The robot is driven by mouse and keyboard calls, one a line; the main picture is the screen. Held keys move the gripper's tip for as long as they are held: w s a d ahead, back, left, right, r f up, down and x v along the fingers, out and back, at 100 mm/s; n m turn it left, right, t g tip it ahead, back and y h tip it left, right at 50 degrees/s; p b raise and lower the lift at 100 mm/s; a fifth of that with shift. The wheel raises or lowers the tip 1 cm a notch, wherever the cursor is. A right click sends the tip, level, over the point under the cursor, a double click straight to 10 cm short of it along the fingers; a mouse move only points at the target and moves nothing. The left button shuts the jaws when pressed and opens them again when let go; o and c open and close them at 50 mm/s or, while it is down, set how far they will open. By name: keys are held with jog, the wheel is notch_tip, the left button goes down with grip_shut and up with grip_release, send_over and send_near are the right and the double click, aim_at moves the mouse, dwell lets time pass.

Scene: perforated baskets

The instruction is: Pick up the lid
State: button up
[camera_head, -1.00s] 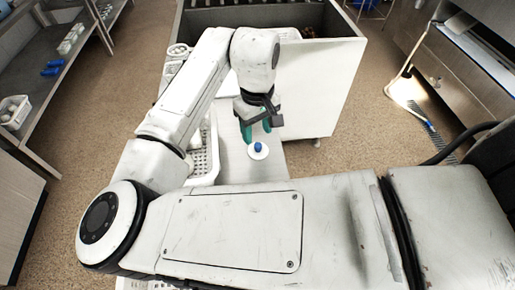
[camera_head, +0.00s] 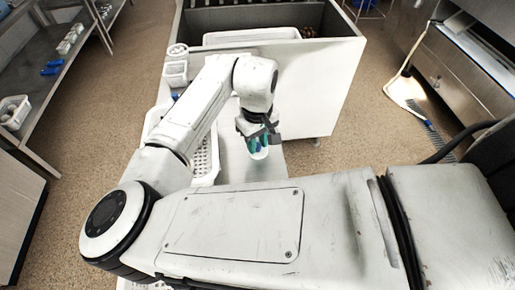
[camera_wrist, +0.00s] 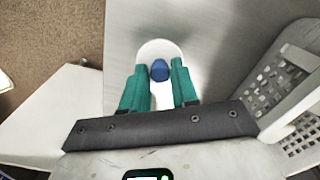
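The lid is a small white disc with a blue knob, on the grey metal table. In the wrist view the lid (camera_wrist: 158,46) lies at the fingertips, with its blue knob (camera_wrist: 160,70) between the two teal fingers. My gripper (camera_wrist: 160,68) is open, with a gap visible on both sides of the knob. In the head view the white edge of the lid (camera_head: 260,155) shows just below my gripper (camera_head: 258,143), and the fingers largely hide the knob.
A white perforated basket (camera_head: 206,163) stands on the table left of my gripper, partly hidden by my arm. It shows at the right in the wrist view (camera_wrist: 290,75). A small white container (camera_head: 176,73) stands farther back. A deep sink-like cabinet (camera_head: 325,85) stands behind.

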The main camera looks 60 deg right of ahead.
grip_shut()
jog(key=shift+r, duration=0.15)
